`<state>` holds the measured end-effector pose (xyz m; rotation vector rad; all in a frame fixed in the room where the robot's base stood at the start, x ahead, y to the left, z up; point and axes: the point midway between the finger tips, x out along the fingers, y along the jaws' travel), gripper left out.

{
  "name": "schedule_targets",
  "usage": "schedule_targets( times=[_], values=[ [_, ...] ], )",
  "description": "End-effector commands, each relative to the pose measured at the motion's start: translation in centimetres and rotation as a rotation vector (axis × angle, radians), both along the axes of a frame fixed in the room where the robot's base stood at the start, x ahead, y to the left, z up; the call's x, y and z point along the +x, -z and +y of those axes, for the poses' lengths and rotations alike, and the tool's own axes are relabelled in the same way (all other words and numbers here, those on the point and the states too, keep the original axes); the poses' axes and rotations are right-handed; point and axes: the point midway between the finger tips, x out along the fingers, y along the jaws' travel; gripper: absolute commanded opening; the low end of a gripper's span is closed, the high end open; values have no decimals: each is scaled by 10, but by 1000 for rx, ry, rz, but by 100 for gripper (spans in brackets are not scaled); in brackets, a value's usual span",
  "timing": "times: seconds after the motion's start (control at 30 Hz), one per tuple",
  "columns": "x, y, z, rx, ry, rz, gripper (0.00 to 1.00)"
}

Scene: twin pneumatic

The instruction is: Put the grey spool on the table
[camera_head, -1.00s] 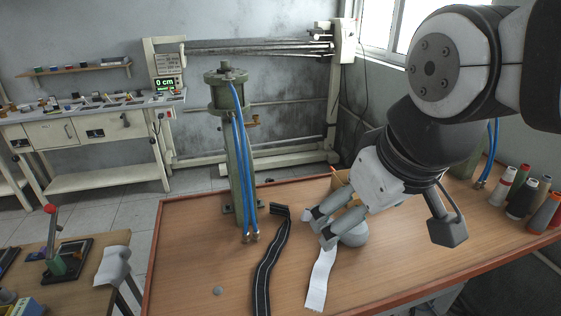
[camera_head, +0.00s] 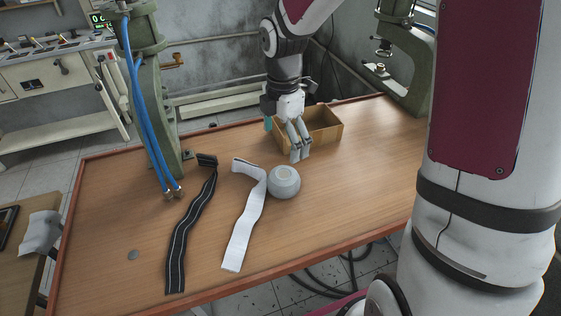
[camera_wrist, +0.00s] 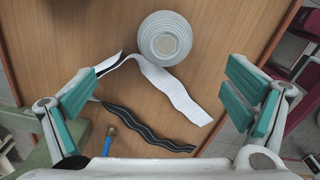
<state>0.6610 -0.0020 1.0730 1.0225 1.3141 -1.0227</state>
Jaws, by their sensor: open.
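The grey spool (camera_head: 284,182) rests on the wooden table (camera_head: 330,215), beside the upper end of the white strap. The wrist view shows the spool (camera_wrist: 165,40) from above at the upper middle, its pale round end facing the camera. My gripper (camera_head: 299,156) is just behind the spool in the head view, near the wooden box. In the wrist view my gripper (camera_wrist: 163,98) has its teal-padded fingers wide apart, with nothing between them. The spool lies clear of both fingers.
A white strap (camera_head: 247,220) and a black strap (camera_head: 188,235) lie left of the spool. An open wooden box (camera_head: 325,127) stands behind my gripper. A green pneumatic column (camera_head: 160,125) rises at left, a green press (camera_head: 408,60) at back right. The table's right side is clear.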

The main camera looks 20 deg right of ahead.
Motion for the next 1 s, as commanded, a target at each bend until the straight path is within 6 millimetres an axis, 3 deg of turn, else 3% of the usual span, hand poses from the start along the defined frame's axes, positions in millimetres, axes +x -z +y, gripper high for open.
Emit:
schedule_targets(
  times=[0.4, 0.77, 1.0],
  values=[
    [-1, 67, 1, 3, -16, 8, 96],
    [-3, 97, -1, 3, -13, 6, 96],
    [-8, 130, -2, 3, -14, 6, 96]
  ],
)
